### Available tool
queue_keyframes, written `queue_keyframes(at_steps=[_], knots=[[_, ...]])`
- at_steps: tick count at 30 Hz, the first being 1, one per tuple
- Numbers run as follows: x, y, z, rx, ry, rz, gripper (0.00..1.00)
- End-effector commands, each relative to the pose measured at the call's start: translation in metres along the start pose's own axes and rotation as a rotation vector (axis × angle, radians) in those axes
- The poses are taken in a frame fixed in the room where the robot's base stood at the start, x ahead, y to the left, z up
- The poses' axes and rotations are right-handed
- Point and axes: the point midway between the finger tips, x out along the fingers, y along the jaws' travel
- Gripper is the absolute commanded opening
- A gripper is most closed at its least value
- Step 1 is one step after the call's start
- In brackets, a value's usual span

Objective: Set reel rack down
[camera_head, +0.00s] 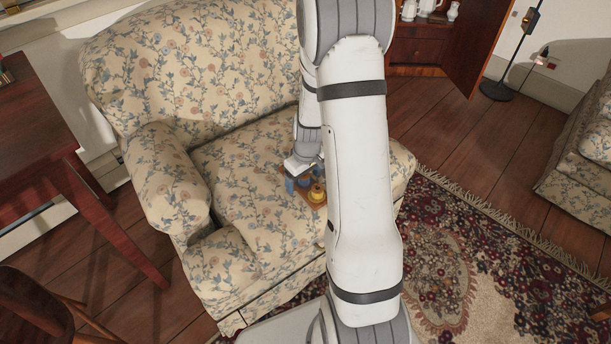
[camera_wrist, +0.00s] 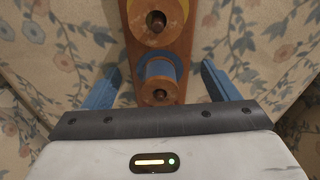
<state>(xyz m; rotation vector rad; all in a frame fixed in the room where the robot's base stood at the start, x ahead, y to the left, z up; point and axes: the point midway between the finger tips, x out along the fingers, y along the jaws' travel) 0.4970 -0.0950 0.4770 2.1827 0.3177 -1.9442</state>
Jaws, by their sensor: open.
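The reel rack (camera_head: 314,203) is a small wooden board on the seat of the floral armchair, with a yellow reel and a blue reel showing. In the wrist view the rack (camera_wrist: 176,68) runs up the middle, with pegs through a yellow reel (camera_wrist: 155,22) and a blue reel (camera_wrist: 160,70). My gripper (camera_wrist: 160,80) is open, with its blue fingers on both sides of the rack and gaps to it. In the head view my gripper (camera_head: 303,180) is low over the rack at the seat, and my arm hides part of the rack's right side.
The floral armchair (camera_head: 250,160) has a raised back and a left armrest (camera_head: 165,180) near the rack. A dark wooden table (camera_head: 50,140) stands at the left. A patterned rug (camera_head: 450,270) lies at the right, and another floral seat (camera_head: 580,190) stands beyond it.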

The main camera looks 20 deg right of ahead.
Motion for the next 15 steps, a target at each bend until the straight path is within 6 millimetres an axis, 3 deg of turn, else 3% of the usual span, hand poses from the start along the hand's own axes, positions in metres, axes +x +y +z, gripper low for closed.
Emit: queue_keyframes(at_steps=[15], knots=[[-0.101, 0.001, -0.001, 0.001, 0.003, 0.002, 0.81]])
